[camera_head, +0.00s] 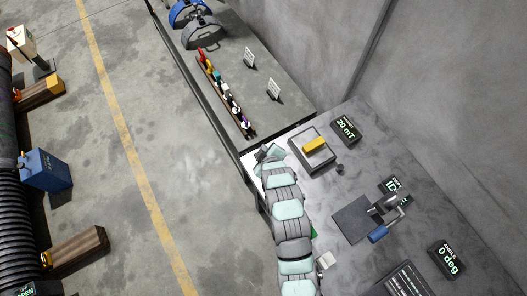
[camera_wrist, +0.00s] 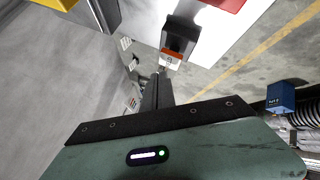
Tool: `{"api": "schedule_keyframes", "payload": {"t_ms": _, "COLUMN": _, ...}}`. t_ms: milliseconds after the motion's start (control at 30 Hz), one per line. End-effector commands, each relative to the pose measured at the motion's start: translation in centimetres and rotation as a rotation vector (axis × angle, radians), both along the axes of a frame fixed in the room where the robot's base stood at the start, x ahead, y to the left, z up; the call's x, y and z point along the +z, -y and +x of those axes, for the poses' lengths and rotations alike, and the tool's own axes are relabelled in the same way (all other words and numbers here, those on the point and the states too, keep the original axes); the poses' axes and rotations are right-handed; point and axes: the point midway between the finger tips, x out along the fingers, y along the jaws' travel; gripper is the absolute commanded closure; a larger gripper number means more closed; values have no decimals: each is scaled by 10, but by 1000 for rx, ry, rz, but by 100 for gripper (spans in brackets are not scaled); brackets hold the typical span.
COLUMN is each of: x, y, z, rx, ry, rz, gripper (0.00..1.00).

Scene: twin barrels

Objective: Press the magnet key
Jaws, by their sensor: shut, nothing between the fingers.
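A small orange-red key with a white mark (camera_wrist: 172,58) shows just past the fingertips, at the front of a dark block (camera_wrist: 180,36). I cannot tell whether the fingertips touch it, or whether it is the magnet key. My arm hides part of the bench's left edge in the head view.
The yellow block (camera_head: 315,145) lies on a dark tray (camera_head: 297,144), with a "20 mT" display (camera_head: 345,130) beyond. A blue-handled crank (camera_head: 378,233) is at right. A rack of small coloured pieces (camera_head: 225,90) stands on the far bench. Open floor lies left.

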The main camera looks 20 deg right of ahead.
Motion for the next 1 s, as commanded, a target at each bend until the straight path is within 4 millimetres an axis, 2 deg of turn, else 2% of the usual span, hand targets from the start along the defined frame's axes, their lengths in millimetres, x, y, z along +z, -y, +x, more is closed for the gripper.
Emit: {"api": "schedule_keyframes", "payload": {"t_ms": 1000, "x": -9, "y": 0, "z": 0, "rx": 1, "ry": 1, "rz": 0, "gripper": 100}}
